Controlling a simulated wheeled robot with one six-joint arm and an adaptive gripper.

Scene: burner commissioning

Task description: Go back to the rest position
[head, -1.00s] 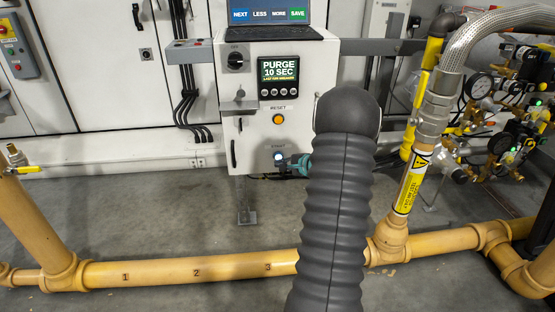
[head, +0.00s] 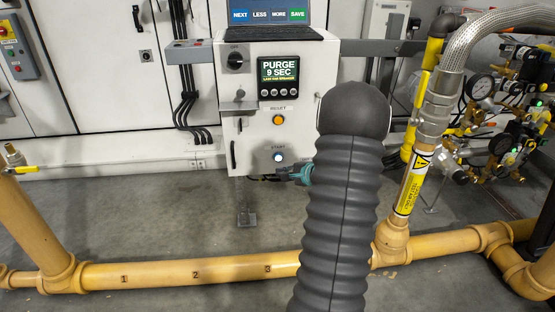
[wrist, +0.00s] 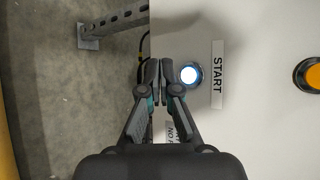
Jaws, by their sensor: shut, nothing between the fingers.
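My gripper (head: 286,174) is shut and empty in the head view, just below and right of the lit START button (head: 278,157). Most of it is hidden behind my dark arm. In the wrist view, the closed fingertips of my gripper (wrist: 159,72) lie beside the glowing white-blue START button (wrist: 190,73), with a visible gap. The control panel (head: 240,105) shows "PURGE 9 SEC" on its small display (head: 279,75).
An orange RESET button (head: 278,120) and a black rotary knob (head: 236,60) are on the panel. A yellow pipe (head: 180,272) crosses the floor in front. A braided hose (head: 455,60) and gauges stand at right. Open floor lies left of the panel.

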